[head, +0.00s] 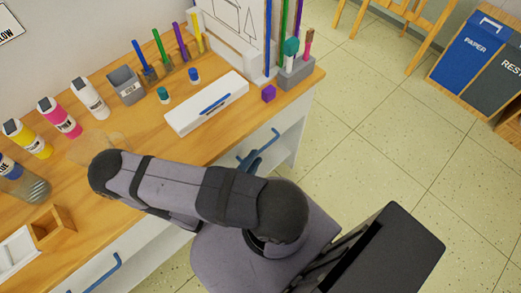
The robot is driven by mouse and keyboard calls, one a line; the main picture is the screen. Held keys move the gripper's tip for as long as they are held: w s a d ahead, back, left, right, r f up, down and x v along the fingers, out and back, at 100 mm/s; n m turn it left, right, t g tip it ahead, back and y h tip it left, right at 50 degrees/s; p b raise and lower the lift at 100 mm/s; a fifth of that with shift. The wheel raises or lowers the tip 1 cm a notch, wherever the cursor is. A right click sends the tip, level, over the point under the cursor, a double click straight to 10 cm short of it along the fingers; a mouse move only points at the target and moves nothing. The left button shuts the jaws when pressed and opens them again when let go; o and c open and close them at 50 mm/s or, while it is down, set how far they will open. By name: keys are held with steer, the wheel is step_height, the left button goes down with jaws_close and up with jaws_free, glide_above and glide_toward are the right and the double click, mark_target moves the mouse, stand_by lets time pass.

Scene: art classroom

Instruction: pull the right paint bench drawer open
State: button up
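The paint bench (215,143) has a wooden top and a white front. The right drawer (285,127) has a white front and a blue bar handle (268,141); it looks closed, flush under the bench top. My gripper (252,161) is at the near left end of this handle, in front of the drawer, mostly hidden behind my arm. Its fingers are too small and covered to show whether they are open or shut, or whether they touch the handle. The left drawer's blue handle (103,272) shows at the lower left.
Bins (468,55) stand far right. The tiled floor (370,130) right of the bench is clear.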

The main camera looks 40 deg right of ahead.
mark_target(261, 150)
steer(key=shift+b+x, duration=0.5)
steer(key=shift+x, duration=2.1)
